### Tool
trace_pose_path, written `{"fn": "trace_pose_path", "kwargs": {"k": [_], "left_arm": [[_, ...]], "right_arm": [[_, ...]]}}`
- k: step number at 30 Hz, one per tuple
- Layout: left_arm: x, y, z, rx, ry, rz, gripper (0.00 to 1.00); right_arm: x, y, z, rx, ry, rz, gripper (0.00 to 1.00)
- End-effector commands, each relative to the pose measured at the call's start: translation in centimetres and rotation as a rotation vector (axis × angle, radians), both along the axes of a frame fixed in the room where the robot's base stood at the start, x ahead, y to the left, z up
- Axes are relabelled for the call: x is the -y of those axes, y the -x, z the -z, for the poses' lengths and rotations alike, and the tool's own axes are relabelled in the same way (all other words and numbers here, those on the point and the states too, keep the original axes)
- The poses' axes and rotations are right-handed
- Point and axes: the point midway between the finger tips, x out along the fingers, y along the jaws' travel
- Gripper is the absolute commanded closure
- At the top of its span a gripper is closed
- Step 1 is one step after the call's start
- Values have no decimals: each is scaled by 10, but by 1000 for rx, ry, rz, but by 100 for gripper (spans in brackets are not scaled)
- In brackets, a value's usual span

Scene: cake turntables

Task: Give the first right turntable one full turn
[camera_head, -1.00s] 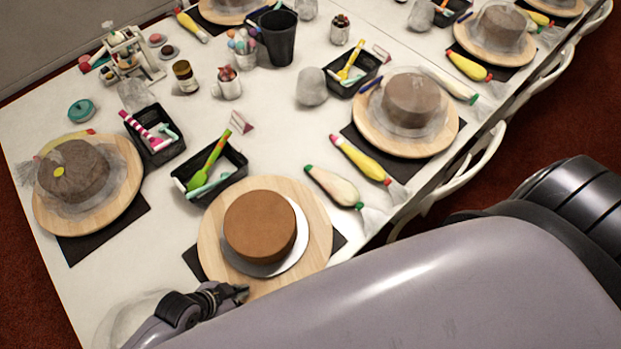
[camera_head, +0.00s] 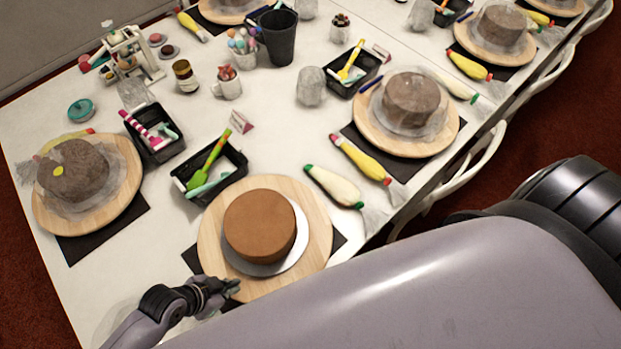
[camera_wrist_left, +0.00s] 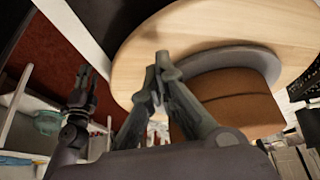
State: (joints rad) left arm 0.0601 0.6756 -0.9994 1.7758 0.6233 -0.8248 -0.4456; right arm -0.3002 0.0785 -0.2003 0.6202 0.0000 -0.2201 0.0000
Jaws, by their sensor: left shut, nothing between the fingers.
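The nearest turntable (camera_head: 316,222) is a round pale wooden plate on a black mat (camera_head: 339,241). A brown cake (camera_head: 259,224) sits on a silver board on it. My left gripper (camera_head: 234,287) is shut and empty at the turntable's near left edge. In the left wrist view the fingertips (camera_wrist_left: 155,75) meet in front of the wooden turntable (camera_wrist_left: 190,35), close to the grey board and the brown cake (camera_wrist_left: 240,100); I cannot tell whether they touch the wood. Another gripper shows at the left of the wrist view (camera_wrist_left: 82,95); its fingers are too unclear to judge.
Other turntables with wrapped cakes stand at the left (camera_head: 125,205) and farther right (camera_head: 440,137). A black tray with a green spatula (camera_head: 215,165) lies just behind the nearest turntable. Piping bags (camera_head: 335,187) lie to its right. A white chair (camera_head: 470,175) stands along the table edge.

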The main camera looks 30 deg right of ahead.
Motion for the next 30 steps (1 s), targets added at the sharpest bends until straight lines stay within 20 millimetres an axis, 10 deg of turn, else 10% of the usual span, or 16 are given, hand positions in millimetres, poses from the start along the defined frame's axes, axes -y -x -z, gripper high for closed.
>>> {"fn": "trace_pose_path", "kwargs": {"k": [11,30], "left_arm": [[-52,-62,2,3,-1,-2,100],[-42,-164,1,2,0,-1,100]], "right_arm": [[3,0,27,0,3,-1,60],[2,0,74,1,3,-1,60]]}}
